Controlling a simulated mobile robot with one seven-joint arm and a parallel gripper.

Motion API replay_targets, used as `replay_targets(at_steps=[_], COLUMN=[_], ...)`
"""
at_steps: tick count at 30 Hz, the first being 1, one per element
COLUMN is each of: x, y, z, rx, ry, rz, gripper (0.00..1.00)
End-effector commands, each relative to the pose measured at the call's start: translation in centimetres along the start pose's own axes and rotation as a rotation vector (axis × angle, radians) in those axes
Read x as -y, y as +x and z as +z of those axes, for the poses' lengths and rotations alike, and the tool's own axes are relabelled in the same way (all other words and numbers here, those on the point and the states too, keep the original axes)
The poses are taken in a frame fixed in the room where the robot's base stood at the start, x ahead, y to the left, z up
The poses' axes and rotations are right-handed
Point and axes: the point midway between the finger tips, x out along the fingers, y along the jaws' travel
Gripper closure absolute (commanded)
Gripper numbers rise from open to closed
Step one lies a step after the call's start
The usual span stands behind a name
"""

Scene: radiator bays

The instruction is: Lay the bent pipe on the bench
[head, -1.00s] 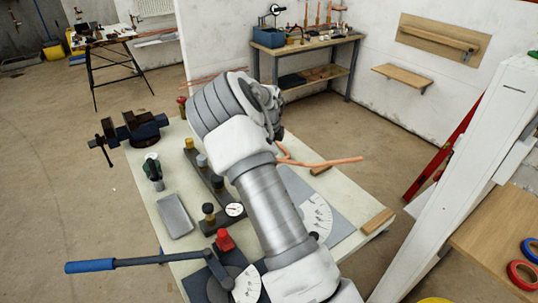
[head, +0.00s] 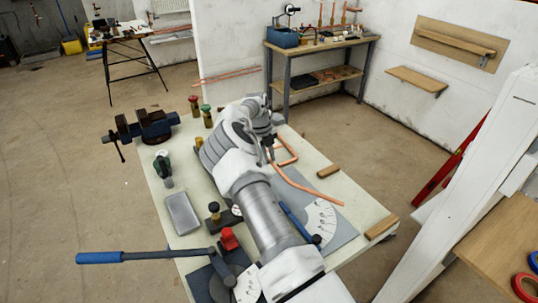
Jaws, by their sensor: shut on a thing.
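The bent copper pipe (head: 312,192) is at the end of my arm, over the far right part of the pale bench (head: 180,150). It has an angular bend near my gripper and a long leg reaching toward the lower right. My gripper (head: 270,152) points down and is shut on the pipe near its bent end. My wrist partly hides the jaws and the grip. I cannot tell whether the pipe touches the bench or hangs just above it.
A bending tool with a blue handle (head: 100,257), a grey tray (head: 182,213) and a vise (head: 148,127) occupy the left side. A grey plate with a white dial (head: 320,220) lies under the pipe's long leg. Wooden blocks (head: 328,171) (head: 381,227) lie at right.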

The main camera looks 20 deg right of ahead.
Motion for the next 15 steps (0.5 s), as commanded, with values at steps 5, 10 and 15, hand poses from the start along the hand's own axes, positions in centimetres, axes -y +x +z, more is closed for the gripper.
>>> replay_targets(at_steps=[5,10,15], x=[-0.3,-0.4,-0.5], y=[1.4,2.0,2.2], z=[0.0,0.0,0.0], rx=[0.000,0.000,-0.001], ry=[-0.001,-0.001,-0.002], rz=[0.000,-0.001,-0.019], gripper=[1.00,1.00,1.00])
